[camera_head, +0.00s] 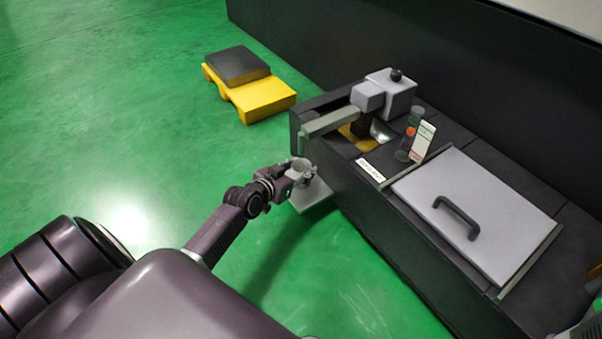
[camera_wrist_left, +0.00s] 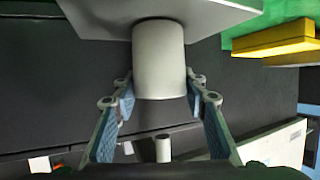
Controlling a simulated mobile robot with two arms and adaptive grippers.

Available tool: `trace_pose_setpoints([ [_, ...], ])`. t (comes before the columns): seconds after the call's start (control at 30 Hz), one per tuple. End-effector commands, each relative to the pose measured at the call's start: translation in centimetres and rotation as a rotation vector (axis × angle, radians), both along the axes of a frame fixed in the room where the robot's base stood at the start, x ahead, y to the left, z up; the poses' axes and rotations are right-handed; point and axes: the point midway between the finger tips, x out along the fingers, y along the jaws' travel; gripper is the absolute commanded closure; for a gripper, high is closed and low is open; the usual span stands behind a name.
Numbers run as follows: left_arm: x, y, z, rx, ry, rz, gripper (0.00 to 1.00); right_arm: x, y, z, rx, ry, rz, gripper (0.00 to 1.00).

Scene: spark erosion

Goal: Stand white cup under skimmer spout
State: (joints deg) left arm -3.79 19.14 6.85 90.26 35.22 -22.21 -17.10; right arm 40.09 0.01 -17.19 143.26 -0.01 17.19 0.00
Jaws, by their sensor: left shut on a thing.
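The white cup (camera_head: 301,165) is between the fingers of my left gripper (camera_head: 288,178), which is shut on it. In the left wrist view the cup (camera_wrist_left: 159,60) shows large between both fingers, with its far end at a pale grey plate (camera_wrist_left: 150,14); I cannot tell whether they touch. In the head view this plate (camera_head: 314,196) juts from the tank's side, below the cup. The skimmer (camera_head: 388,92) sits on the tank corner, its grey spout (camera_head: 332,121) reaching left and ending above and beyond the cup. My right gripper is not seen.
The dark tank (camera_head: 392,238) has a grey lid with a black handle (camera_head: 455,217). A yellow step (camera_head: 262,97) with a dark top is behind. Green floor is clear at left.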

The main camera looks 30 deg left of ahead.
Motion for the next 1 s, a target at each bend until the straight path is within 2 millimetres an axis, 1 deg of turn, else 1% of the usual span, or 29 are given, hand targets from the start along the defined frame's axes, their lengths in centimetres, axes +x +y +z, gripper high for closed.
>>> trace_pose_setpoints([
  [0.27,0.03,0.02,0.02,0.001,-0.002,0.000,0.84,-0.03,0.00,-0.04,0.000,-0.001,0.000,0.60],
  [0.4,0.01,0.01,-0.38,0.002,-0.001,-0.001,0.84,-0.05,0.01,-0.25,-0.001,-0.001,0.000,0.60],
  [0.43,0.01,0.00,-0.40,0.002,0.000,-0.001,0.59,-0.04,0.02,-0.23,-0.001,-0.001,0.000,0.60],
  [0.57,0.01,0.00,-0.34,0.001,-0.001,0.000,0.45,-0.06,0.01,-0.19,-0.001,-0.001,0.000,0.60],
  [0.6,0.01,0.00,-0.34,0.001,-0.001,0.000,0.43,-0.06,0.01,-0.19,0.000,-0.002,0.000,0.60],
  [0.83,0.01,0.00,-0.31,0.001,-0.001,0.000,0.43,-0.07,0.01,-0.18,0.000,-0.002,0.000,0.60],
  [0.93,0.01,0.01,0.19,0.000,-0.002,0.000,0.43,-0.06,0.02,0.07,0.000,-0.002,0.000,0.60],
  [1.0,-0.66,0.05,0.42,0.002,0.001,0.000,0.43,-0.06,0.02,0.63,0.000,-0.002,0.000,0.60],
])
